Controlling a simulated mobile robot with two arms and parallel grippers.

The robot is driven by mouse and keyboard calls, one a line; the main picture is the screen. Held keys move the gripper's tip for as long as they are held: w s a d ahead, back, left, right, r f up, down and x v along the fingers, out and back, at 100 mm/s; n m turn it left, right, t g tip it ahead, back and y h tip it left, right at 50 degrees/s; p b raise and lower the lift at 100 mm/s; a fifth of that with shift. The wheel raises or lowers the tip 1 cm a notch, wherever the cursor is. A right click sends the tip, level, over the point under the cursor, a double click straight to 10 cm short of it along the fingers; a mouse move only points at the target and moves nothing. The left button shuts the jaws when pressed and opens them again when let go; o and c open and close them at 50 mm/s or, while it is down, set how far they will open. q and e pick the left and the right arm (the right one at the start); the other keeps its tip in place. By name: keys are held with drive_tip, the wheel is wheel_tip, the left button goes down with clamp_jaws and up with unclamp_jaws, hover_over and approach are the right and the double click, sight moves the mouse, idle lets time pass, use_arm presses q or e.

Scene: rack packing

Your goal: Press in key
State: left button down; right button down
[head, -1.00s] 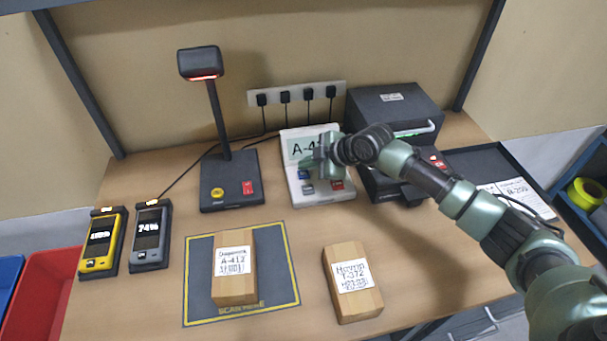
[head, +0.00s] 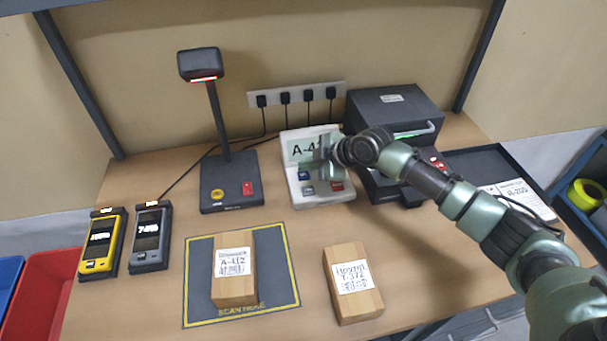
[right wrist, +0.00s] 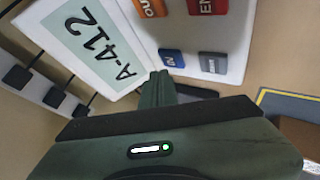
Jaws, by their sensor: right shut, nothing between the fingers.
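The white keypad stand (head: 318,198) stands at the back middle of the bench, its screen (head: 301,149) reading A-412. Its blue IN key (head: 304,174) shows in the head view and in the right wrist view (right wrist: 171,58). Around it are a grey key (right wrist: 213,63), an orange OUT key (right wrist: 152,8) and a red key (right wrist: 207,6). My right gripper (head: 321,168) is shut and empty over the keypad. My left gripper is not in view.
A scanner stand (head: 228,180) is left of the keypad and a black printer (head: 395,108) right of it. Box A-412 (head: 234,288) lies on the scan mat (head: 200,310), another box (head: 355,302) beside it. Two handheld devices sit at the left.

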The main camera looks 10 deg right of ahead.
sight(307, 177)
drive_tip(key=shift+f, duration=0.15)
idle(0.6)
drive_tip(key=shift+f+b, duration=0.3)
drive_tip(key=shift+f+b, duration=0.3)
drive_tip(key=shift+f, duration=0.1)
idle(0.5)
idle(0.4)
drive_tip(key=shift+r+p, duration=0.65)
drive_tip(key=shift+r, duration=0.15)
wheel_tip(307, 177, up, 5)
drive_tip(key=p, duration=0.4)
drive_tip(key=shift+r, duration=0.1)
idle(0.6)
